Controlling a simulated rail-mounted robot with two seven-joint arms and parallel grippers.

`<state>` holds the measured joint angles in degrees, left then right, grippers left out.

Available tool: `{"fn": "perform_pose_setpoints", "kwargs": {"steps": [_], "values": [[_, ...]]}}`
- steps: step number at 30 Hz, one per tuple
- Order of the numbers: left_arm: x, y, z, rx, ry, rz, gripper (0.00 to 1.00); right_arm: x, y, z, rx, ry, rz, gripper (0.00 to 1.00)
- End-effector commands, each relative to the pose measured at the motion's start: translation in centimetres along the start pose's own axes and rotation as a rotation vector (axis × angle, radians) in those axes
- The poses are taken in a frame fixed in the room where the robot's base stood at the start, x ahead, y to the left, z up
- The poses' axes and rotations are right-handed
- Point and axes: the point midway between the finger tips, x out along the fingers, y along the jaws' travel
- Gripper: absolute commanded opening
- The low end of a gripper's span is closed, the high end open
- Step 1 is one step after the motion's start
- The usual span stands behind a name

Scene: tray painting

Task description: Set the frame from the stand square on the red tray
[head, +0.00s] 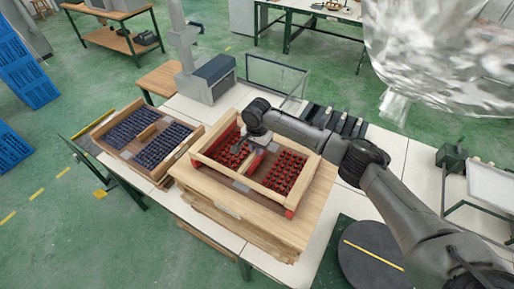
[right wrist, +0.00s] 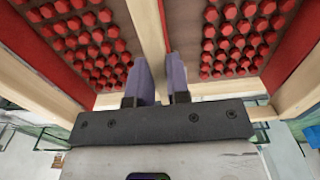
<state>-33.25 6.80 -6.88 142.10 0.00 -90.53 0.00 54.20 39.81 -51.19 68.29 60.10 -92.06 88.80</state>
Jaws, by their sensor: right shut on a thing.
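The light wooden frame (head: 225,179) lies over the red tray (head: 290,212), which holds rows of red pieces. Red tray edge shows at the front right corner below the frame. My right gripper (head: 253,158) reaches down to the frame's middle bar. In the right wrist view the fingers (right wrist: 158,82) are shut on the middle bar (right wrist: 147,30), one on each side. Red tray walls (right wrist: 292,45) show inside the frame's outer bars (right wrist: 45,72). I cannot tell whether the frame rests fully on the tray. My left gripper is not in view.
A similar wooden tray with dark blue pieces (head: 110,156) stands to the left. A wooden board (head: 306,222) lies under the red tray. A grey machine (head: 210,80) and a dark rack (head: 338,120) stand behind. A dark round plate (head: 372,255) is at front right.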

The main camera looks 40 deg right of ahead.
Motion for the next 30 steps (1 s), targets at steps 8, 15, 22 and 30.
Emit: {"fn": "perform_pose_setpoints", "kwargs": {"steps": [8, 15, 22, 30], "values": [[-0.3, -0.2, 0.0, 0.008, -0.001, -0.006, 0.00, 0.8, 0.0, 0.0, -0.001, 0.000, -0.002, 0.00], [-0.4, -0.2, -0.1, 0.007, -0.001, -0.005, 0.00, 1.0, 0.0, 0.0, -0.001, 0.000, -0.001, 0.00], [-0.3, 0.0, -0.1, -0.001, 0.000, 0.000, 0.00, 1.2, 0.0, 0.0, -0.001, 0.000, 0.000, 0.35], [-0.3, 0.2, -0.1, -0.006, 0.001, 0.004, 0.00, 1.2, 0.0, 0.0, -0.001, 0.000, -0.001, 0.42]]}}
